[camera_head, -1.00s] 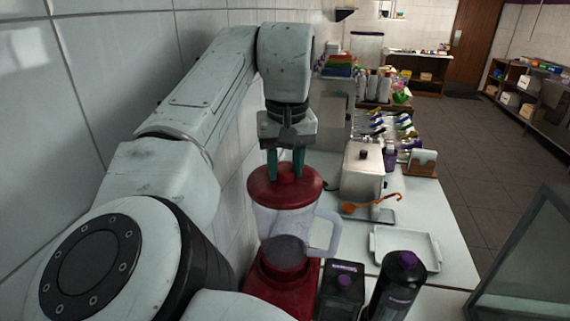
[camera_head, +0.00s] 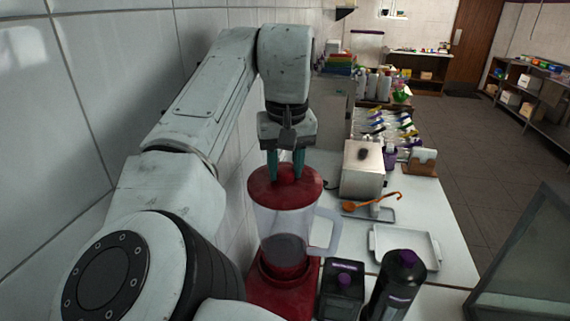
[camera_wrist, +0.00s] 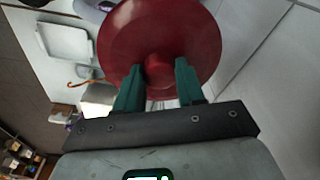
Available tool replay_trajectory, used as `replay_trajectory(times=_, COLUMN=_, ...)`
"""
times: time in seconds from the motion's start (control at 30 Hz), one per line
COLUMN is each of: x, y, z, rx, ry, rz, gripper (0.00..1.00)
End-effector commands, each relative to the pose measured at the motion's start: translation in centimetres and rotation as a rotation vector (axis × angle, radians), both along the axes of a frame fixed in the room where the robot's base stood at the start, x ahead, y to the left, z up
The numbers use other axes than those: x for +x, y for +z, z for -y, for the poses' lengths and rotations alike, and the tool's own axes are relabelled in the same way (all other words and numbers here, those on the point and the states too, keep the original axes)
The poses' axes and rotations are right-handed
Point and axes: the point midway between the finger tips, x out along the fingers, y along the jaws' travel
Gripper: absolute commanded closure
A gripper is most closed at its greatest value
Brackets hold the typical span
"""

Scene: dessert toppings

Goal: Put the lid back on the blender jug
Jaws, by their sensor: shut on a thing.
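The red blender lid (camera_head: 261,186) is at the top of the clear blender jug (camera_head: 283,226) in the head view. It looks level and over the jug's mouth; whether it is fully seated I cannot tell. My gripper (camera_head: 286,174) points down with its green fingers shut on the lid's central knob. In the wrist view the round lid (camera_wrist: 160,32) and its knob sit between my fingers (camera_wrist: 159,78), and the lid hides most of the jug. The jug, with its handle at the right, stands on the red blender base (camera_head: 283,290).
A white tray (camera_head: 405,247), a steel container (camera_head: 362,168) and an orange ladle (camera_head: 370,201) lie beyond. The tiled wall (camera_head: 110,90) is close on the left.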

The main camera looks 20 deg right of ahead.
Motion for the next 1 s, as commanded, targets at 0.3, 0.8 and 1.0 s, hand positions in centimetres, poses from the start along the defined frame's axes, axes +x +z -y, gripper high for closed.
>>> replay_trajectory(times=0.3, x=-0.01, y=0.07, z=0.00, rx=0.001, ry=0.000, rz=0.000, gripper=0.58)
replay_trajectory(times=0.8, x=0.00, y=0.04, z=-0.01, rx=0.001, ry=0.000, rz=0.000, gripper=0.26)
replay_trajectory(times=1.0, x=0.00, y=0.04, z=-0.01, rx=0.001, ry=0.000, rz=0.000, gripper=0.07)
